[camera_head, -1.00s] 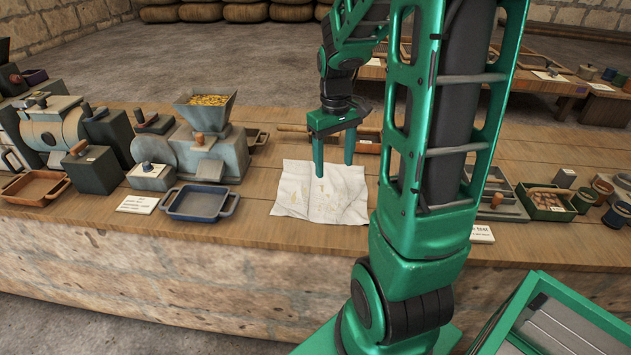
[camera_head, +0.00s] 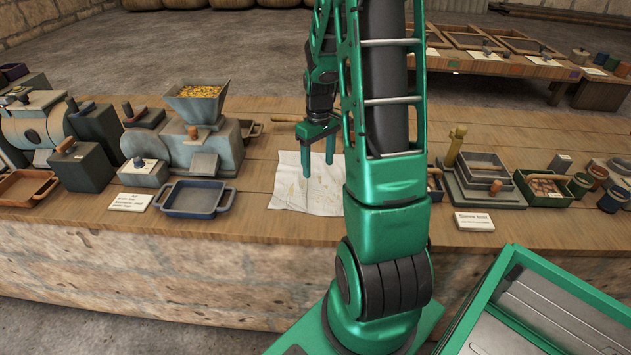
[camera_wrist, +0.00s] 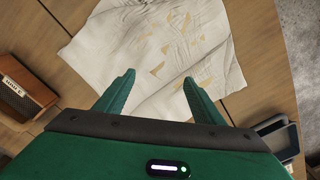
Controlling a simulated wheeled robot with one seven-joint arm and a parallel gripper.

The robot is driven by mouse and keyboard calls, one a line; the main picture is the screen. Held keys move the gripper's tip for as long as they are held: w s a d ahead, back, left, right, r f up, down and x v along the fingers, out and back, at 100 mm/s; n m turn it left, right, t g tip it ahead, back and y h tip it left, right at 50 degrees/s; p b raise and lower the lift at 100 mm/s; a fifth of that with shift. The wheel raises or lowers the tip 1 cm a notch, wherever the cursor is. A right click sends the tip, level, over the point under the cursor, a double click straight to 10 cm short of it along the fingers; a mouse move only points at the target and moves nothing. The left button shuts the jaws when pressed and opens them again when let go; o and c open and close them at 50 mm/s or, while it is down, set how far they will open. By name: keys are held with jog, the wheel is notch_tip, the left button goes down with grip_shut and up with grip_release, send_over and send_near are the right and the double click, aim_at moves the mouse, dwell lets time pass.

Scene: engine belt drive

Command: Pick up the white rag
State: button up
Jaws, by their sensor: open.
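The white rag (camera_head: 303,190) lies flat and creased on the wooden table, with yellowish stains on it. In the head view my arm hides its right part. My gripper (camera_head: 317,171) points down over the rag, with its two green fingers apart and nothing between them. In the wrist view the rag (camera_wrist: 160,50) fills the upper middle, and my open gripper (camera_wrist: 158,82) has both fingertips over it. I cannot tell whether the fingertips touch the cloth.
A blue tray (camera_head: 192,200) and a grey machine with a grain hopper (camera_head: 200,106) stand left of the rag. A square sieve set (camera_head: 482,172) and a green box (camera_head: 543,190) stand to the right. The wooden table's front edge (camera_head: 250,235) is close to the rag.

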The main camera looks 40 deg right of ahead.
jog(key=shift+f, duration=1.95)
jog(key=shift+s, duration=0.1)
jog(key=shift+s+f, duration=0.1)
grip_shut()
notch_tip(320, 180, up, 12)
jog(key=shift+w, duration=0.2)
notch_tip(320, 180, up, 9)
send_over(319, 181)
jog(key=shift+w, duration=0.3)
